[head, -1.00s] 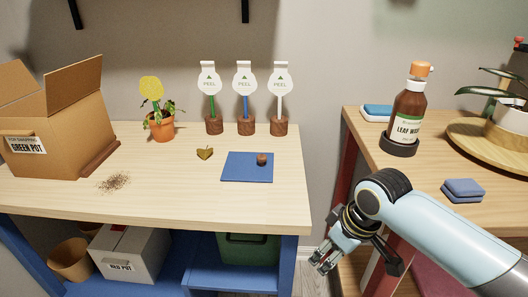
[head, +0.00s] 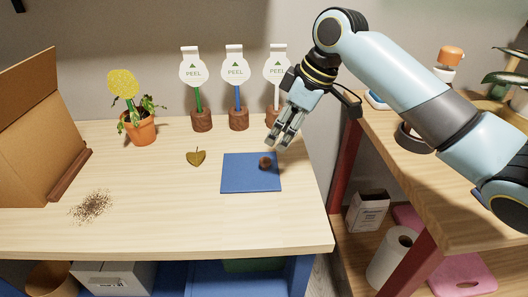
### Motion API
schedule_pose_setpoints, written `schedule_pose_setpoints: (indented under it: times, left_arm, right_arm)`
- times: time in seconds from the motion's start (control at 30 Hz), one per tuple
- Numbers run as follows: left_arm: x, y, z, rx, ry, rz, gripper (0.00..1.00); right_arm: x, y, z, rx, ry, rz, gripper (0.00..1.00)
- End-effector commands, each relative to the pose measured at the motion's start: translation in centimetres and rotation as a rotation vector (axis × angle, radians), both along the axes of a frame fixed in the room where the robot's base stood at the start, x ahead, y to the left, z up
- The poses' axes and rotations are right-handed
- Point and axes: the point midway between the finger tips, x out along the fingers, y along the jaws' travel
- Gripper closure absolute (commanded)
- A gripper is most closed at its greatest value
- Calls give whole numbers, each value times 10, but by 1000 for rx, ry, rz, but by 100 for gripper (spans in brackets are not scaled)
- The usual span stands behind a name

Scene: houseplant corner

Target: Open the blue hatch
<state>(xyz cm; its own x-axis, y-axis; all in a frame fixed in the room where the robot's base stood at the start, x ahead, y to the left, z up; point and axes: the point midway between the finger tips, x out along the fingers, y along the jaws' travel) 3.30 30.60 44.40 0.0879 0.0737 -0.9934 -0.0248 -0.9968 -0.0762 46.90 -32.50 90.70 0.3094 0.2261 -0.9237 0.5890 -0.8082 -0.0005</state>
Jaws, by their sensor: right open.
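The blue hatch (head: 238,179) is a flat blue square on the light wooden table, lying closed. A round brown knob (head: 265,163) stands on it near its upper right corner. My right gripper (head: 283,142) is open, with its fingertips pointing down. In the picture its tips are just above and to the right of the knob, apart from it, and nothing is between the fingers. My left gripper is not in view.
Three tags on wooden bases, one of them the blue-stemmed tag (head: 236,85), stand behind the hatch. A potted plant (head: 139,128), a dry leaf (head: 196,157), spilled soil (head: 91,206) and a cardboard box (head: 36,135) are to the left. The table front is clear.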

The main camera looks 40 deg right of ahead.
Motion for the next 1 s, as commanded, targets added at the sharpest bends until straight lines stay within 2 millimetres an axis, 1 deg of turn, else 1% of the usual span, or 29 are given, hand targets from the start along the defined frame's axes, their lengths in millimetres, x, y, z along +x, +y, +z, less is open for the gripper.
schedule_pose_setpoints:
  times: [0.03,0.1,0.2,0.3,0.4,0.5,0.6,0.8,1.0]
  left_arm:
    - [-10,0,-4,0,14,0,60]
    - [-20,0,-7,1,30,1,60]
    - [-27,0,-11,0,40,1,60]
    - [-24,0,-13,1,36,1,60]
    - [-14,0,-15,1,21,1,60]
    - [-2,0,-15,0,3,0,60]
    - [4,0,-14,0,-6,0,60]
    - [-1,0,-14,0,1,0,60]
    - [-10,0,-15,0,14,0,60]
  right_arm:
    - [3,3,-12,4,3,-2,51]
    - [8,7,-26,3,2,-2,51]
    - [14,11,-44,3,2,-2,51]
    - [19,15,-59,2,2,-1,51]
    - [23,17,-69,1,1,-3,51]
    - [24,18,-75,0,1,-1,51]
    - [25,19,-77,-1,-1,0,51]
    - [25,19,-76,-1,-1,0,51]
    - [25,19,-76,0,0,-1,77]
